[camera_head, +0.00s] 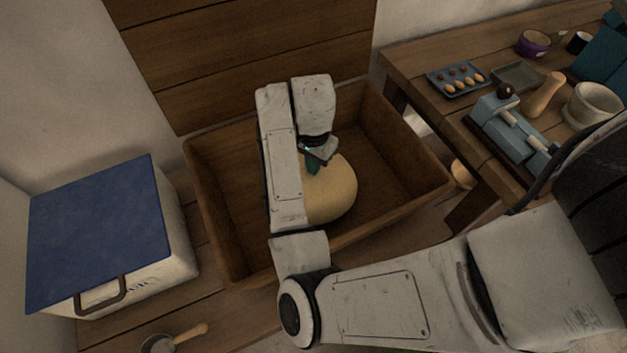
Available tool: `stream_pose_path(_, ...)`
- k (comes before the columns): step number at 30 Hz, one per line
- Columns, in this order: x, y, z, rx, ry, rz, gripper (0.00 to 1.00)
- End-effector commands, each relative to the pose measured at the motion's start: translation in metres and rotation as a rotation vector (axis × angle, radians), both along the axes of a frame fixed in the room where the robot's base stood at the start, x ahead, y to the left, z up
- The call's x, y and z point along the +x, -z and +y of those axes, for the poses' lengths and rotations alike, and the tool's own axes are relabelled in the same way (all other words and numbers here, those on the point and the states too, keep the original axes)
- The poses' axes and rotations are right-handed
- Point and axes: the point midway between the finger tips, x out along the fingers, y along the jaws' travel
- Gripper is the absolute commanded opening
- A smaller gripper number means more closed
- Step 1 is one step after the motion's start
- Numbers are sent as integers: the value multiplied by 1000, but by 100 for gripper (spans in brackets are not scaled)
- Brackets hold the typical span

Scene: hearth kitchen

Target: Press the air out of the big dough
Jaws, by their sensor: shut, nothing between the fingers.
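The big dough (335,193) is a pale, rounded mass lying in a deep wooden trough (225,240). My arm reaches over the trough's front wall and hides the left part of the dough. My gripper (313,170) points down at the upper left of the dough, with its dark greenish fingers shut and empty. The fingertips appear to be at or just above the dough's surface; I cannot tell whether they touch it.
A white box with a blue lid (100,230) stands left of the trough. A small pan (160,343) lies at the front left. On the right table are an egg tray (456,81), a grey tray (516,77), a blue device (510,125) and a pale bowl (590,104). The trough's right side is clear.

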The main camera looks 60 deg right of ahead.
Motion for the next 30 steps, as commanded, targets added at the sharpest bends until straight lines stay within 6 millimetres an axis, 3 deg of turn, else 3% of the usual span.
stream_pose_path(30,0,6,0,0,0,1,0)
